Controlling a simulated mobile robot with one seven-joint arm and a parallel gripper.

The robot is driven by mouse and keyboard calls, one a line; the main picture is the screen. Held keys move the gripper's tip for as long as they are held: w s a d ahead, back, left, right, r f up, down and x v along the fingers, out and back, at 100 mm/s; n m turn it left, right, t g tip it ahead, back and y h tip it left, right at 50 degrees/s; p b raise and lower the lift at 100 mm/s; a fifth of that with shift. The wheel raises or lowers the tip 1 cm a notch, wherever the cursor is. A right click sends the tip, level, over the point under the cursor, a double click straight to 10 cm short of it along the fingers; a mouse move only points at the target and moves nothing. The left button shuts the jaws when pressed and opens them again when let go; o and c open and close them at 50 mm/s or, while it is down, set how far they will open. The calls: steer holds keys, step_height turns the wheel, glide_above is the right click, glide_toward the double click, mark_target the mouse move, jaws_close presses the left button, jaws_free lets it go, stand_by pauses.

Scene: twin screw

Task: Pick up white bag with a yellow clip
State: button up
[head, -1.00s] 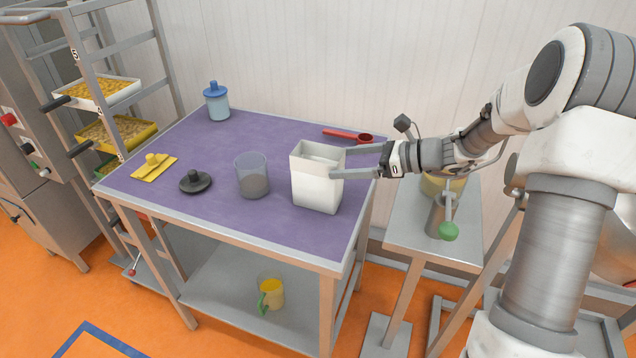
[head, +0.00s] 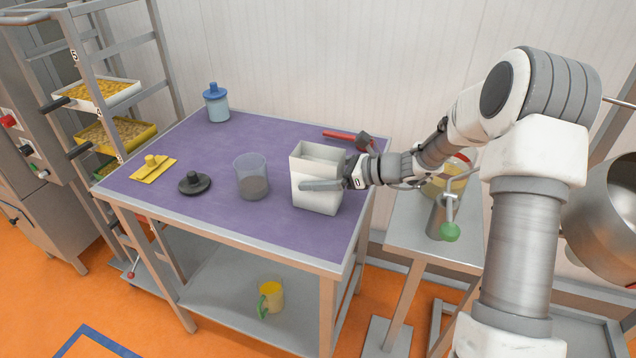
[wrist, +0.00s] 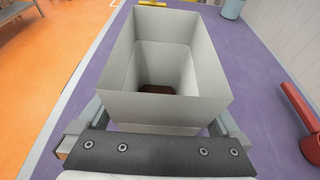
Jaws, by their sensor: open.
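The white bag (head: 316,200) stands upright and open-topped near the right front of the purple-topped table. It also fills the middle of the wrist view (wrist: 165,112), where its inside looks mostly empty with a brown bottom. A yellow piece with a knob (head: 153,168), perhaps the clip, lies flat at the table's left, apart from the bag. My gripper (head: 318,181) is open around the bag from the right, with one finger across its near face and the other hidden behind it. In the wrist view the fingers flank the bag; I cannot tell whether they touch it.
On the purple table (head: 232,225) are a clear cup (head: 252,177) left of the bag, a black lid (head: 194,183), a blue-lidded jar (head: 216,103) at the back and a red-handled scoop (head: 342,135) behind the bag. A side stand (head: 405,235) is to the right.

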steer(key=c, duration=1.3)
steer(key=shift+r, duration=0.1)
